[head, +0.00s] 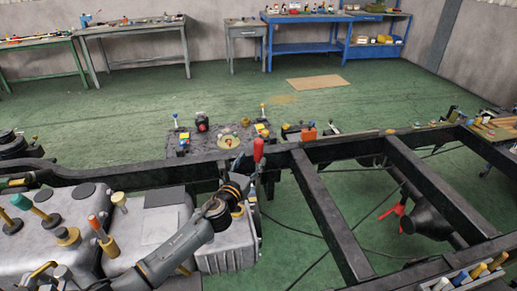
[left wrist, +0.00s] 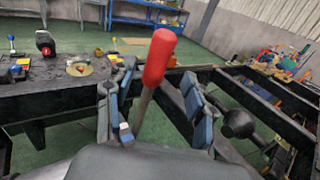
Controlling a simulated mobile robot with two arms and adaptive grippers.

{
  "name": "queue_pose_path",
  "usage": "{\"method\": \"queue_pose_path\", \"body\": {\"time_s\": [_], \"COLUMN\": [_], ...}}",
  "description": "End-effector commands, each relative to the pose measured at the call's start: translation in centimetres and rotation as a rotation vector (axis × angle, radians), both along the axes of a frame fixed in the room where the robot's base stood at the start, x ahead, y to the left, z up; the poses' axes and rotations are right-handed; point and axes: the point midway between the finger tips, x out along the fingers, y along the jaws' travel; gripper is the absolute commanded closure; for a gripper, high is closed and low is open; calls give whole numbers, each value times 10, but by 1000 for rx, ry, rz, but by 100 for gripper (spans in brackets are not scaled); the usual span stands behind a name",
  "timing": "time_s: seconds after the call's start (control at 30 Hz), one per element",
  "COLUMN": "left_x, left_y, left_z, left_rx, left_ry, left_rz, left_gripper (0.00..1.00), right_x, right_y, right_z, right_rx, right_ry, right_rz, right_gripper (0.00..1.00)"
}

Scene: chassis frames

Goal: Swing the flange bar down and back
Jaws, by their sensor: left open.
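The flange bar shows as a bar with a red grip (head: 258,149), standing nearly upright at the near edge of the dark chassis rail in the head view. In the left wrist view its red grip (left wrist: 159,57) tilts a little to the right, and its grey shaft runs down between my fingers. My left gripper (head: 246,180) is at the bar, just below the red grip. In the left wrist view my left gripper (left wrist: 155,95) is open, with a finger on each side of the shaft and gaps showing. The bar's lower end is hidden by the gripper. My right gripper is not in view.
Dark chassis rails and crossbars (head: 320,215) run to the right. A grey casing with several coloured-handled levers (head: 160,225) lies under my left arm. A dark plate with small parts (head: 220,141) lies behind the rail. Workbenches (head: 135,31) stand at the back wall; the green floor between is mostly clear.

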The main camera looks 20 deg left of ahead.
Motion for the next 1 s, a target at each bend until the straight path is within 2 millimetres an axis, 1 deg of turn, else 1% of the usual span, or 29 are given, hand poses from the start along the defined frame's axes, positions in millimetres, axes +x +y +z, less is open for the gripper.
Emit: {"method": "queue_pose_path", "body": {"time_s": [0.03, 0.1, 0.2, 0.33, 0.53, 0.8, 0.83, 0.87, 0.9, 0.97, 1.0], "left_x": [12, 25, 42, 58, 69, 70, 70, 70, 70, 70, 70], "left_y": [0, 0, 1, 1, 1, 1, 1, 1, 1, 1, 1], "left_z": [1, 0, 0, -1, 0, 0, 0, 0, 0, 0, 0], "left_rx": [-2, -2, -3, -2, 0, 0, 0, 0, 0, 0, 0], "left_ry": [-1, -1, -1, 0, 0, 0, 0, 0, 0, 0, 0], "left_rz": [2, 3, 3, 2, 1, 0, 1, 1, 1, 1, 1], "left_gripper": [46, 46, 46, 46, 46, 46, 50, 56, 64, 76, 85], "right_x": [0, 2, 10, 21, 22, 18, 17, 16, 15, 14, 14], "right_y": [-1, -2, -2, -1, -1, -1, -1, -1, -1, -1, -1], "right_z": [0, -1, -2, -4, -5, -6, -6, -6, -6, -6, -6], "right_rx": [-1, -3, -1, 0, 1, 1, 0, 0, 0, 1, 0], "right_ry": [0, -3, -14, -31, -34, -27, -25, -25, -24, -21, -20], "right_rz": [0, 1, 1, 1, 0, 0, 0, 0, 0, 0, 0], "right_gripper": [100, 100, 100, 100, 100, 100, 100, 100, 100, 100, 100]}}
